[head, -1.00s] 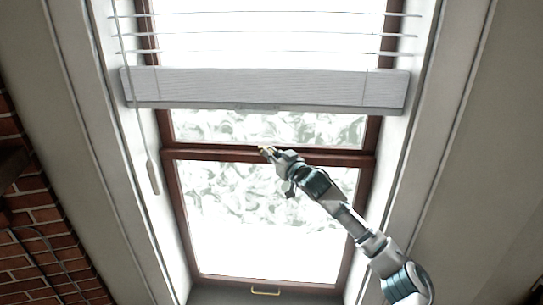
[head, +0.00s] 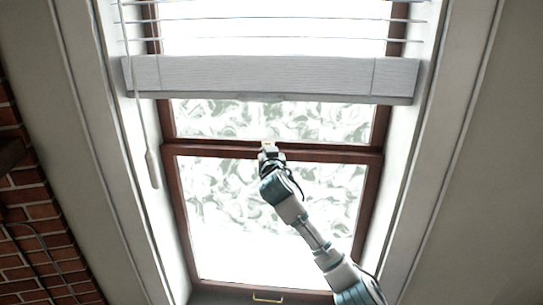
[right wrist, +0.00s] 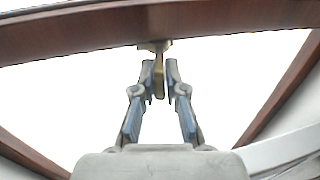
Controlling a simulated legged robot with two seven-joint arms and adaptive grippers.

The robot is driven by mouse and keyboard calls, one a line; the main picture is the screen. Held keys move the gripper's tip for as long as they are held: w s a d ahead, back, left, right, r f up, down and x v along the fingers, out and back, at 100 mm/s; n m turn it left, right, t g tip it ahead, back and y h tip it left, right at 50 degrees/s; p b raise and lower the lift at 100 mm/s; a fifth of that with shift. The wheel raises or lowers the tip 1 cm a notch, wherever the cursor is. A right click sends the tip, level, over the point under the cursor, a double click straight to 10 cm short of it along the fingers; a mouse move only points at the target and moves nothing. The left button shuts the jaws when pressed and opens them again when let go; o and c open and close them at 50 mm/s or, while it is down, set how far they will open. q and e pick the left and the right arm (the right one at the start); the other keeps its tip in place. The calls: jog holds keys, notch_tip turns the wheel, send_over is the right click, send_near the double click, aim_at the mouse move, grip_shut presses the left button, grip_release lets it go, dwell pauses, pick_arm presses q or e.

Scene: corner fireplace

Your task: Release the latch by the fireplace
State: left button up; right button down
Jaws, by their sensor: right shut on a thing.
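A small brass latch (right wrist: 158,72) hangs from the brown wooden rail (right wrist: 215,18) of the window in the right wrist view. My right gripper (right wrist: 160,85) has its two fingers on either side of the latch, shut on it. In the head view my right gripper (head: 268,148) is at the middle rail (head: 220,150) of the window, and it hides the latch there. My left gripper is in neither view.
A white blind (head: 270,77) hangs across the upper window. Its cord with a grip (head: 152,168) hangs at the left. A brass handle (head: 267,298) is on the lower sill. A brick wall (head: 35,225) is at the left.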

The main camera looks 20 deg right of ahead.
jog(key=shift+w+a+m+g+h, duration=0.1)
jog(key=shift+a+m+g+h, duration=0.15)
jog(key=shift+m+h, duration=0.45)
jog(key=shift+w+a+m+g+h, duration=0.15)
jog(key=shift+a+m+h, duration=0.2)
jog(key=shift+h, duration=0.65)
jog(key=shift+s+d, duration=0.1)
jog(key=c, duration=1.4)
grip_release()
jog(key=shift+o, duration=1)
jog(key=v, duration=1.1)
jog(key=shift+s+a, duration=0.25)
jog(key=shift+a, duration=0.2)
